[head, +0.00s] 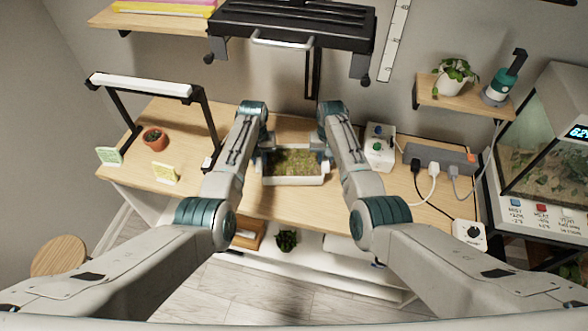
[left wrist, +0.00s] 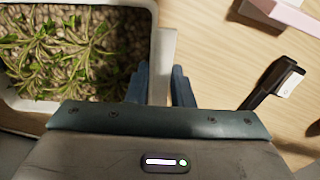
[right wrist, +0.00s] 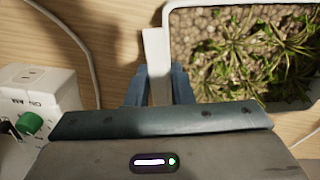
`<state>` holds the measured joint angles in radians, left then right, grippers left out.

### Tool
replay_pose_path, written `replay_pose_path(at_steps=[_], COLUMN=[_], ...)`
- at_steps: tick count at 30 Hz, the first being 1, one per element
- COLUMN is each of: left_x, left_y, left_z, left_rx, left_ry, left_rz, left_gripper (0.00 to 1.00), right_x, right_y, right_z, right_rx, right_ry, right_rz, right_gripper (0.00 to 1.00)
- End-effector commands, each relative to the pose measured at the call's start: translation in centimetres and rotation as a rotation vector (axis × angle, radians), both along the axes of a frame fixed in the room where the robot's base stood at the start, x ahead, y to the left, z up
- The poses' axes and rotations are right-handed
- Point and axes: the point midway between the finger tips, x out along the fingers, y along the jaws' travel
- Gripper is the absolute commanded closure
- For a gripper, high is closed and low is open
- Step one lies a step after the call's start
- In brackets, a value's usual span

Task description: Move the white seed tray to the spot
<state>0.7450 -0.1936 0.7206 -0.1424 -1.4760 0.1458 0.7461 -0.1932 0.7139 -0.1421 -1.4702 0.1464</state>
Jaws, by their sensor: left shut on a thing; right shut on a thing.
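The white seed tray (head: 293,181) holds soil and green seedlings and is in the middle of the wooden table in the head view. Its rim and plants also show in the left wrist view (left wrist: 70,103) and the right wrist view (right wrist: 166,18). My left gripper (head: 262,160) is shut on the tray's left end; its fingers (left wrist: 162,88) clasp a white end handle. My right gripper (head: 325,160) is shut on the right end; its fingers (right wrist: 158,88) clasp the other handle. I cannot tell whether the tray touches the table. No marked spot is clearly visible.
A lamp frame (head: 140,86), a cactus pot (head: 154,139) and two cards stand at the left. A white box with knobs (head: 379,150), a grey power strip (head: 440,158) and cables lie close on the right. Bare wood (head: 240,201) lies in front of the left arm.

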Motion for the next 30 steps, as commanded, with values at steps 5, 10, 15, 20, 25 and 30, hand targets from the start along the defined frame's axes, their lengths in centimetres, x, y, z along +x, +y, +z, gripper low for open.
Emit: replay_pose_path(at_steps=[5,10,15,20,25,30], left_x=[0.0,0.0,0.0,0.1,0.1,0.1], left_y=[0.0,0.0,0.0,0.0,-0.1,0.0], left_z=[-0.9,-0.8,-0.8,0.0,2.8,6.6], left_rx=[0.001,0.001,0.0,0.0,-0.001,0.0], left_ry=[-0.001,0.0,0.0,-0.003,-0.005,-0.006], left_rz=[0.0,0.0,0.0,0.0,0.001,0.0], left_gripper=[0.76,0.58,0.58,0.58,0.58,0.58], right_x=[0.0,0.0,0.0,0.0,0.0,0.0], right_y=[0.0,0.0,0.0,0.0,0.0,0.0], right_z=[-0.9,-0.8,-0.8,-0.8,-0.8,-0.8], right_rx=[-0.001,0.0,0.0,0.0,0.0,0.0], right_ry=[0.0,0.0,0.0,0.0,0.0,0.0], right_rz=[0.0,0.0,0.0,0.0,0.0,0.0], right_gripper=[0.76,0.58,0.58,0.58,0.58,0.58])
